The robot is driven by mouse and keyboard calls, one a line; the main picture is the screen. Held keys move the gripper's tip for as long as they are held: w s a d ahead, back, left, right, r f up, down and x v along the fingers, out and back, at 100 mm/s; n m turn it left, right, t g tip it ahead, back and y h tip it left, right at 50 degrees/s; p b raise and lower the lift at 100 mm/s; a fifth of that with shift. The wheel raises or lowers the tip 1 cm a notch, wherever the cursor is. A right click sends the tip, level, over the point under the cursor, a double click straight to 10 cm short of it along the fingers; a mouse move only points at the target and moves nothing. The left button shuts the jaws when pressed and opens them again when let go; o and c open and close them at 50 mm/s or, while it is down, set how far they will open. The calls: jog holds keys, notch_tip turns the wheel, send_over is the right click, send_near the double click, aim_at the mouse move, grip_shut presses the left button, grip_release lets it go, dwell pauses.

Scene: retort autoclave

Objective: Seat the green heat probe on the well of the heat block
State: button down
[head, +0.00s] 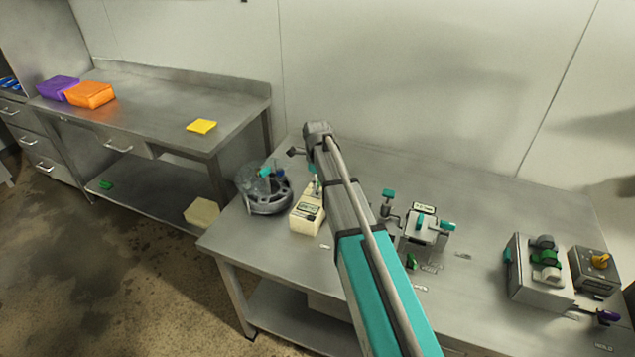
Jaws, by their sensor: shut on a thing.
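My arm rises through the middle of the head view and hides part of the bench; my gripper is hidden behind it. A cream block (307,218) with a dark-edged label stands just left of the arm, and a thin greenish piece (317,186) shows above it at the arm's edge. I cannot tell whether that piece is the heat probe. A small green item (411,261) sits on the bench right of the arm. A grey unit (430,238) with a small display and teal handles stands behind it. I cannot tell which unit is the heat block, and no well is clear.
A round grey vessel (265,204) stands at the bench's left. A box with a green clamp-like part (546,259) and a box with an orange knob (600,262) stand at the right. The steel bench (480,220) is clear between. A side table (170,110) is at the left.

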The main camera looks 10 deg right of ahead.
jog(key=shift+f+b, duration=1.35)
dwell(2.3)
jog(key=shift+c, duration=2.1)
grip_release()
jog(key=shift+o, duration=0.3)
jog(key=o, duration=0.3)
jog(key=shift+o, duration=0.2)
jog(key=shift+r, duration=0.15)
jog(key=shift+r+p, duration=3.4)
jog(key=shift+p, duration=0.15)
